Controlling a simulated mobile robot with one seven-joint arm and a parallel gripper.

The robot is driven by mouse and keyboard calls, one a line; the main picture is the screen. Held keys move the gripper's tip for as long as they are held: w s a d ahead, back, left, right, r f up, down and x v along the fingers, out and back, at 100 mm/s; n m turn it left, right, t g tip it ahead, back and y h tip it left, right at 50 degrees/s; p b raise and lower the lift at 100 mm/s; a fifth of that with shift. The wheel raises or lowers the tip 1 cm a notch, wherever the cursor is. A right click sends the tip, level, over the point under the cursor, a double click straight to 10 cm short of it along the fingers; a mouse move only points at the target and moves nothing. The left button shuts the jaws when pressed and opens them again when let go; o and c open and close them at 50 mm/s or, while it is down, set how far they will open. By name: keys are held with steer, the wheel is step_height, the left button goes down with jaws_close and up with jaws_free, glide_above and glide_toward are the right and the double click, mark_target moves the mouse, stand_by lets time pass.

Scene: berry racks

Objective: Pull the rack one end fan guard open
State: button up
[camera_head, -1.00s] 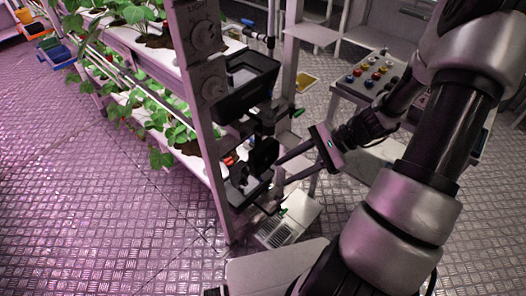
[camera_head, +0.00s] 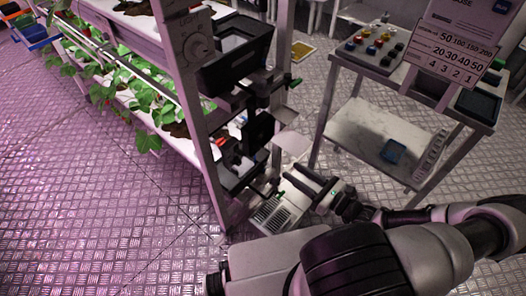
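The end of rack one (camera_head: 195,120) stands left of centre, with a black screen box (camera_head: 235,58) on its post. Below the box is a black panel (camera_head: 258,131), which looks like the fan guard. It stands upright in front of a dark housing (camera_head: 236,165). I cannot tell clearly how far it is swung from the housing. My gripper (camera_head: 288,178) is low and to the right of the panel, pointing left. Its two fingers are apart with nothing seen between them. It appears clear of the panel.
A vented white box (camera_head: 277,213) is on the floor just below my gripper. A trolley with coloured knobs (camera_head: 372,50) stands at the right. Plants (camera_head: 120,75) fill the rack shelves. The metal floor at the left is free.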

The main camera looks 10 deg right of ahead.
mark_target(259, 148)
steer(key=b+x, duration=0.1)
steer(key=x, duration=1.3)
steer(key=shift+w+a+f, duration=0.1)
steer(key=shift+w+a, duration=0.05)
steer(key=shift+w, duration=0.05)
jaws_close()
